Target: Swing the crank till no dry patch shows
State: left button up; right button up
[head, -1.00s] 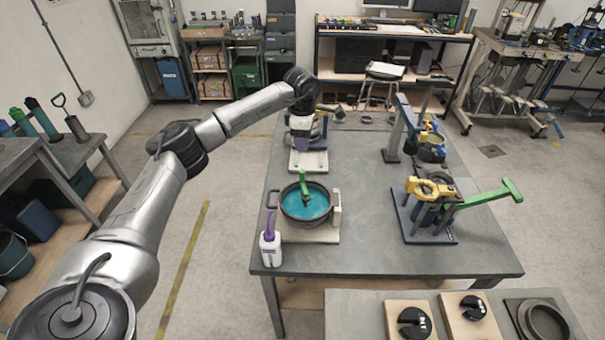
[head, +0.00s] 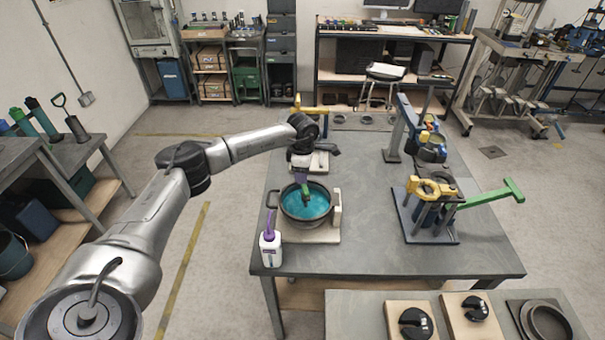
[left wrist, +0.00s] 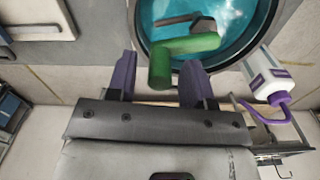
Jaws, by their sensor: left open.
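A dark round pan (head: 279,213) with teal contents (head: 310,207) sits on a pale base on the table. A crank with a green grip (head: 305,190) stands in it; the green grip (left wrist: 188,46) and its dark arm (left wrist: 178,20) show in the left wrist view. No dry patch can be made out in the visible teal surface. My left gripper (head: 302,180) is at the pan's far side, over the crank. In the left wrist view its purple fingers (left wrist: 158,68) are apart, with the end of the green grip between them; contact cannot be told. My right gripper is not in view.
A white bottle with a purple top (head: 270,245) stands at the pan's front left. A fixture with a yellow ring and green lever (head: 430,205) is at the right, and a grey post (head: 395,135) behind it. The table's middle (head: 365,200) is clear.

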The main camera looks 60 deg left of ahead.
pick_arm(q)
jog(key=shift+f, duration=0.35)
grip_shut()
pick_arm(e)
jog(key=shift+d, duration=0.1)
pick_arm(q)
jog(key=shift+r, duration=0.1)
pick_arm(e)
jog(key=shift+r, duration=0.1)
